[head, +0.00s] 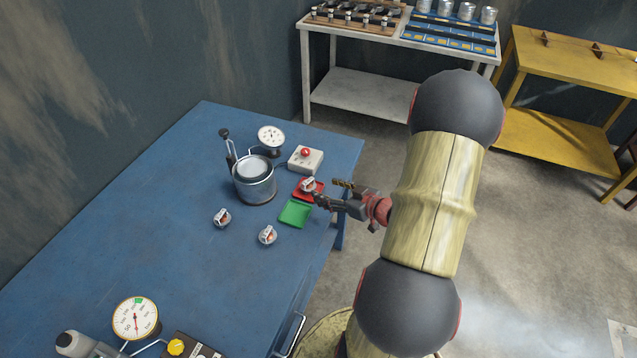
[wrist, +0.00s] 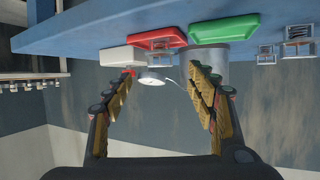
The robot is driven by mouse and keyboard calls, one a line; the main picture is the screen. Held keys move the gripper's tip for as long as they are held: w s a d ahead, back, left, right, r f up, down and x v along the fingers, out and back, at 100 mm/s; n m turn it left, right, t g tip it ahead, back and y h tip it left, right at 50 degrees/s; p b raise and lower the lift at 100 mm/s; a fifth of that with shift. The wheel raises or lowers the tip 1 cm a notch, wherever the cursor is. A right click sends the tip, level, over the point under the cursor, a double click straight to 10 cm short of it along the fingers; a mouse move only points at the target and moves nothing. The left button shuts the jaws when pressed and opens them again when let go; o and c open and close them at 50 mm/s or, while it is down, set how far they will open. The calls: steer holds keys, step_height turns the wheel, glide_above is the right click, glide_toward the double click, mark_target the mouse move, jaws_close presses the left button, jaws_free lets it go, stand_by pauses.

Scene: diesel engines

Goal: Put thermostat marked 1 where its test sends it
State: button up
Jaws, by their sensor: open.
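Three small thermostats with white tags show. One thermostat (head: 308,184) sits in the red tray (head: 318,195); two others, left (head: 221,218) and right (head: 267,236), stand on the blue table. Their marks are too small to read, so I cannot tell which is marked 1. The green tray (head: 295,213) is empty, beside the red one. A steel pot (head: 255,186) stands behind. My gripper (head: 329,192) is open and empty at the table's right edge, close to the red tray. The wrist view is upside down: red tray (wrist: 140,42) and thermostat (wrist: 159,57) show beyond the open fingers (wrist: 160,84).
A dial gauge (head: 271,137) and a white box with a red button (head: 305,160) stand near the pot. Another gauge (head: 136,318) is at the front left. The blue table's left part (head: 130,235) is clear. White and yellow benches (head: 565,60) stand behind.

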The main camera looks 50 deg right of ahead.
steer(key=shift+v, duration=0.9)
steer(key=w+a+r+g+h, duration=0.2)
steer(key=w+r, duration=0.1)
steer(key=r, duration=0.5)
steer(key=w+a+r+g+h, duration=0.2)
steer(key=w+r+h, duration=0.15)
steer(key=r, duration=0.45)
steer(key=s+a+r+g+y, duration=0.1)
steer(key=s+a+r, duration=0.1)
steer(key=s+a, duration=0.3)
steer(key=s+a+r+g+y, duration=0.1)
steer(key=s+a, duration=0.5)
steer(key=a, duration=0.7)
steer(key=s+a+r+g+y, duration=0.2)
steer(key=s+a+r+y, duration=0.1)
steer(key=a, duration=0.6)
steer(key=s+r, duration=0.1)
steer(key=s, duration=0.1)
steer(key=shift+s+a+r, duration=0.15)
steer(key=shift+s+r, duration=0.15)
steer(key=shift+s, duration=0.1)
steer(key=shift+y, duration=0.25)
